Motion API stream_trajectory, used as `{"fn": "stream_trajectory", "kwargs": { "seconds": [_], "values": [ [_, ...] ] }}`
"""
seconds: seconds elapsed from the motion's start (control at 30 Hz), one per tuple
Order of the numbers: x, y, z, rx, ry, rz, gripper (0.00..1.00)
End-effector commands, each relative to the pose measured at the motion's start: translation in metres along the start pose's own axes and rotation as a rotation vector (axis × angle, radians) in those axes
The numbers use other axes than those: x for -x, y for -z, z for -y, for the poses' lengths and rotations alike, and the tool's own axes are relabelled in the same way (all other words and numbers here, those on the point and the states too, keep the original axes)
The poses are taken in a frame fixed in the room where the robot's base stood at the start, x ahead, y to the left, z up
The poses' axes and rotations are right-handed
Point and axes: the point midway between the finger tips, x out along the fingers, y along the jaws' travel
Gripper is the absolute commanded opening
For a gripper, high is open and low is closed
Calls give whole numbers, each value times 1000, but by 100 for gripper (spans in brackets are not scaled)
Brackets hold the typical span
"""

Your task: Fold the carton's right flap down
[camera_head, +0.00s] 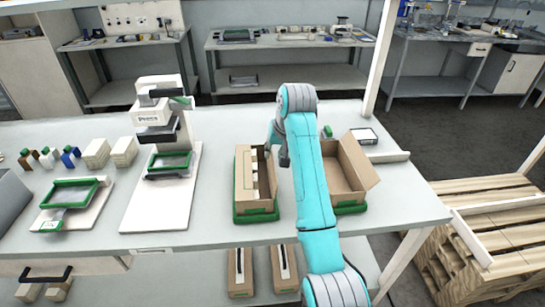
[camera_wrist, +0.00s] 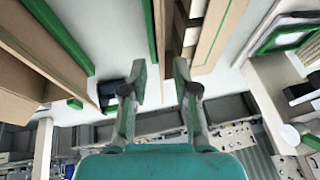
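A brown carton (camera_head: 243,178) stands on a green-edged base near the table's front, with a narrow opening along its top and pale contents inside. A second brown carton (camera_head: 335,180) stands open to its right, with a raised flap (camera_head: 358,160) on its right side. My gripper (camera_head: 279,145) is above the table between the two cartons, near the left carton's far right corner; my arm hides part of the right carton. Cardboard panels (camera_wrist: 40,45) show on both sides there.
A white press-like stand (camera_head: 160,200) and a green-framed tray (camera_head: 70,193) are to the left. Small boxes (camera_head: 97,152) stand behind the tray. A grey device (camera_head: 364,136) lies behind the right carton. Wooden pallets (camera_head: 490,220) stand right of the table.

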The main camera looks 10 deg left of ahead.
Motion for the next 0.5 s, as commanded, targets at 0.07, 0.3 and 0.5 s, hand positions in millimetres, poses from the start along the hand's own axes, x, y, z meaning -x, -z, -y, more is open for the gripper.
{"fn": "stream_trajectory", "kwargs": {
  "seconds": [0.07,0.3,0.5],
  "values": [
    [-13,-1,0,0,0,2,29],
    [-34,0,0,1,0,-1,29],
    [-37,0,0,1,0,-1,29]
  ]
}}
